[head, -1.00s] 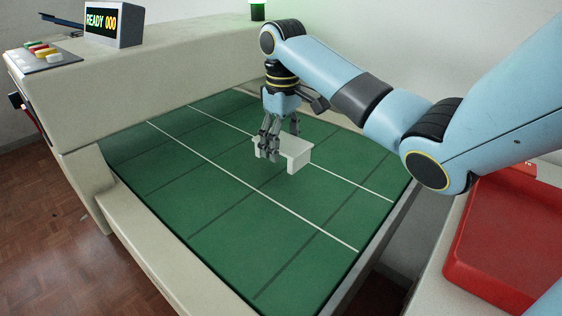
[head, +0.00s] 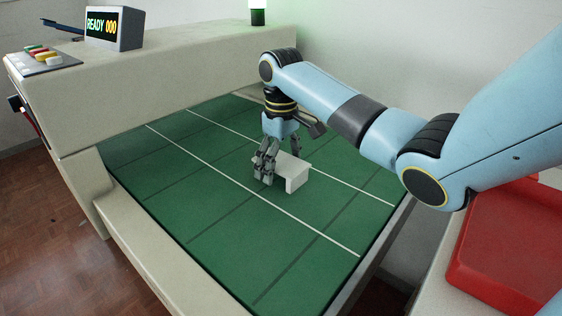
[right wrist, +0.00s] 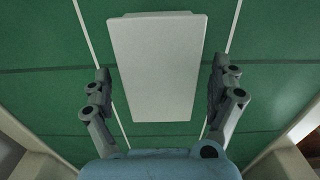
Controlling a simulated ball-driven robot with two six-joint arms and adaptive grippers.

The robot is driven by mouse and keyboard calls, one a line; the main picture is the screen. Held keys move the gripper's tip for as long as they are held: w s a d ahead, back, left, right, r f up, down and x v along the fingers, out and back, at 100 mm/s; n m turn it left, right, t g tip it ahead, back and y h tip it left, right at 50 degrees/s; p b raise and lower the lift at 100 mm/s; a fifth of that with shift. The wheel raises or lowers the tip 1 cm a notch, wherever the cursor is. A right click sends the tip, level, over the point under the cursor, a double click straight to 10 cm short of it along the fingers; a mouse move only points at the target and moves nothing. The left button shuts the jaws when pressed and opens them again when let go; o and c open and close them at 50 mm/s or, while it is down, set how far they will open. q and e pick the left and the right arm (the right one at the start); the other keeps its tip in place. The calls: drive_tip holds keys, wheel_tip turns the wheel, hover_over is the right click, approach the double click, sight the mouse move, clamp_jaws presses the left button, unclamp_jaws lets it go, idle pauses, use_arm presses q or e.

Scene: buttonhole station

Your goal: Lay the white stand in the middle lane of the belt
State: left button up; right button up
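The white stand (head: 297,172) is on the green belt (head: 215,225), upright with its flat top up. In the head view it sits between the two white lines, in the middle lane. My right gripper (head: 266,171) is low over the belt at the stand's left end. In the right wrist view the stand's pale top (right wrist: 158,65) lies between the fingers of my right gripper (right wrist: 158,85), with a green gap on each side, so the gripper is open around it. The stand's underside is hidden. My left gripper is not in view.
A beige machine housing (head: 190,60) spans the far left end of the belt, with a READY display (head: 113,27) and buttons (head: 42,55). A red tray (head: 505,245) is at the right. The near part of the belt is clear.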

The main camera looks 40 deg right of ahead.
sight(281, 162)
drive_tip(key=shift+r, duration=0.15)
wheel_tip(281, 162, up, 12)
drive_tip(key=p, duration=0.3)
idle(0.7)
